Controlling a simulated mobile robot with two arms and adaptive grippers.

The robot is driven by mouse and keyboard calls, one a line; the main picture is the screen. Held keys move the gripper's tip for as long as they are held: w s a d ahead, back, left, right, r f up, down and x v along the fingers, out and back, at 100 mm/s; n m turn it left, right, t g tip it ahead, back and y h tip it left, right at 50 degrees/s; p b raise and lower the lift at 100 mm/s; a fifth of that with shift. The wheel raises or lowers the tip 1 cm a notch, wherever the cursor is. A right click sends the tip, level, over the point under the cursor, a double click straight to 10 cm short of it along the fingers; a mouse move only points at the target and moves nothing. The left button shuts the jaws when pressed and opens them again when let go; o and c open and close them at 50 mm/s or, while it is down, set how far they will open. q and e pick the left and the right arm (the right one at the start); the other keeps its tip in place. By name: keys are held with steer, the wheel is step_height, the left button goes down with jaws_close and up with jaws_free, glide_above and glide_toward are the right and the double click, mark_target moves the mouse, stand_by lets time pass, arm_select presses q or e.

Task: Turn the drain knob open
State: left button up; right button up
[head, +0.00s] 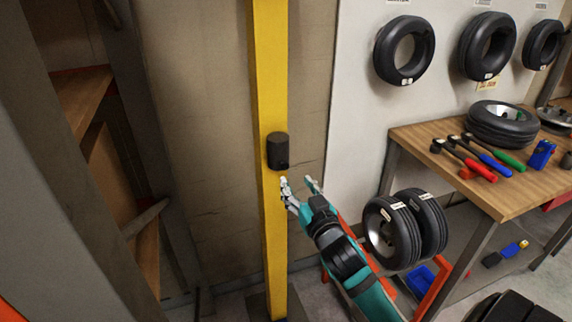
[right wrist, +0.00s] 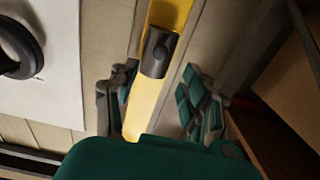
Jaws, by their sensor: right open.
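A black, rounded cylindrical fitting (head: 278,151) is mounted on the yellow upright post (head: 271,60) in the head view. It is the only knob-like thing I see on the post, and a small dark nub shows at its lower right. In the right wrist view the fingers (right wrist: 153,98) straddle the post's line, apart from the fitting. My left gripper is not in view.
A wooden workbench (head: 440,168) with hammers (head: 476,168) and a tyre (head: 502,124) stands at the right. Tyres (head: 404,50) hang on the white panel behind. More tyres (head: 392,232) sit below, near my right arm. Grey and wooden framing (head: 95,105) stands at the left.

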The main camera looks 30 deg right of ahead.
mark_target(285, 166)
steer(key=p+x, duration=0.1)
steer(key=x, duration=0.7)
steer(key=shift+w, duration=0.2)
jaws_close()
